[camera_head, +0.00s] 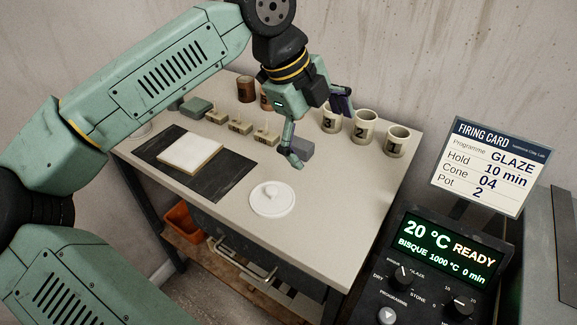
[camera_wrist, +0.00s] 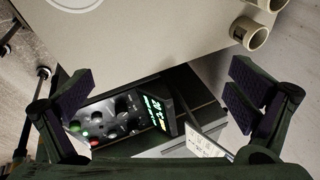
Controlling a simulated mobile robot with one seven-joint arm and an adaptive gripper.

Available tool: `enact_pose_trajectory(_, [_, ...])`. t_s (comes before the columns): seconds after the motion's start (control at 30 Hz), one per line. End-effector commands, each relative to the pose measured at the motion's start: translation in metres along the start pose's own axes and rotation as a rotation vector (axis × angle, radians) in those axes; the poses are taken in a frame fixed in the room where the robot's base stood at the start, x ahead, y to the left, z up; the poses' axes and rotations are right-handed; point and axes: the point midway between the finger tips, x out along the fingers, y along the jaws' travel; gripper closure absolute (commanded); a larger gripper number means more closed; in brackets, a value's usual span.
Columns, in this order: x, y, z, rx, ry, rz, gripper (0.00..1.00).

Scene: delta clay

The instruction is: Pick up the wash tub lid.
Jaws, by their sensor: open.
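The wash tub lid (camera_head: 272,205) is a white round disc with a small raised knob. It lies flat on the table near the front edge, right of the black mat. In the wrist view only a part of a pale round thing, likely the lid (camera_wrist: 72,5), shows at the top left edge. My gripper (camera_head: 320,132) is open and empty. It is above the table, behind and to the right of the lid, apart from it. In the wrist view its two fingers (camera_wrist: 158,92) are wide apart, with the kiln control panel and table edge seen between them.
A black mat (camera_head: 225,190) with a white slab (camera_head: 190,151) lies left of the lid. Numbered pots (camera_head: 366,125) stand at the back right, close to my gripper. Small labelled blocks (camera_head: 240,126) stand at the back. A control panel (camera_head: 440,250) and firing card (camera_head: 488,165) are at the right.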

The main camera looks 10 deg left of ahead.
Motion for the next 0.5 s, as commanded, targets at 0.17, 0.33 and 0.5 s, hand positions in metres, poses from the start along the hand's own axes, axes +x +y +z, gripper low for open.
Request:
enact_pose_trajectory(0.17, [-0.009,0.064,0.073,-0.333,-0.228,0.259,0.00])
enact_pose_trajectory(0.33, [-0.002,0.085,0.088,-0.409,-0.277,0.313,0.00])
enact_pose_trajectory(0.5, [0.024,0.093,0.093,-0.404,-0.273,0.310,0.00])
